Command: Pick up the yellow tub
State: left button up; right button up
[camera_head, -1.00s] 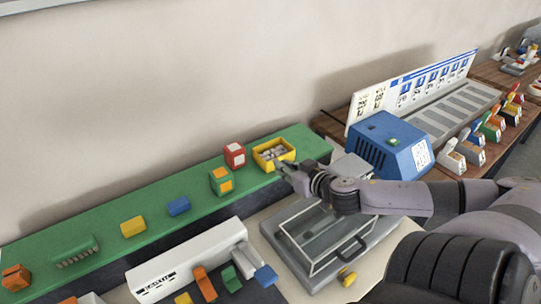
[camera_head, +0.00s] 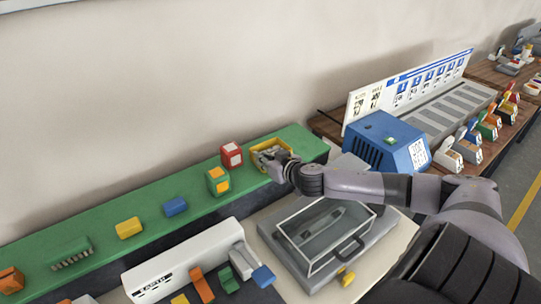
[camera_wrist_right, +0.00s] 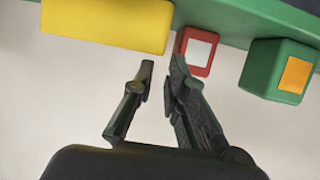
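The yellow tub (camera_head: 257,152) sits at the right end of the green shelf in the head view, partly hidden by my right gripper (camera_head: 271,160). In the right wrist view the tub (camera_wrist_right: 105,25) is a plain yellow block shape at the upper left. My right gripper (camera_wrist_right: 163,66) is open there, with an empty gap between its two dark fingers. The fingertips are close to the tub's lower right edge in that view; I cannot tell whether they touch it. The tub's contents are mostly hidden now. My left gripper is not in view.
A red box (camera_head: 231,154) and a green-and-orange cube (camera_head: 217,181) stand left of the tub on the green shelf (camera_head: 100,228). A clear-lidded grey case (camera_head: 325,235) lies below my right arm. A blue machine (camera_head: 385,143) stands to the right.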

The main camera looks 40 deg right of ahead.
jog(key=shift+w, duration=0.35)
jog(key=shift+w+f, duration=0.15)
jog(key=shift+w, duration=0.1)
jog(key=shift+f+p+x, duration=0.2)
jog(key=shift+p+x, duration=0.3)
jog(key=shift+x, duration=0.65)
jog(key=shift+f+p+x, duration=0.2)
jog(key=shift+p+x, duration=0.25)
jog(key=shift+x, duration=0.7)
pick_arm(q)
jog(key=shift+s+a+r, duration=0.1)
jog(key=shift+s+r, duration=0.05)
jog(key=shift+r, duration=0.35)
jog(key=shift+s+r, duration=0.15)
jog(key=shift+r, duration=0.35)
pick_arm(e)
jog(key=shift+s+d, duration=0.2)
grip_shut()
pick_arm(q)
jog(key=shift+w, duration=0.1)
pick_arm(e)
jog(key=shift+r, duration=0.1)
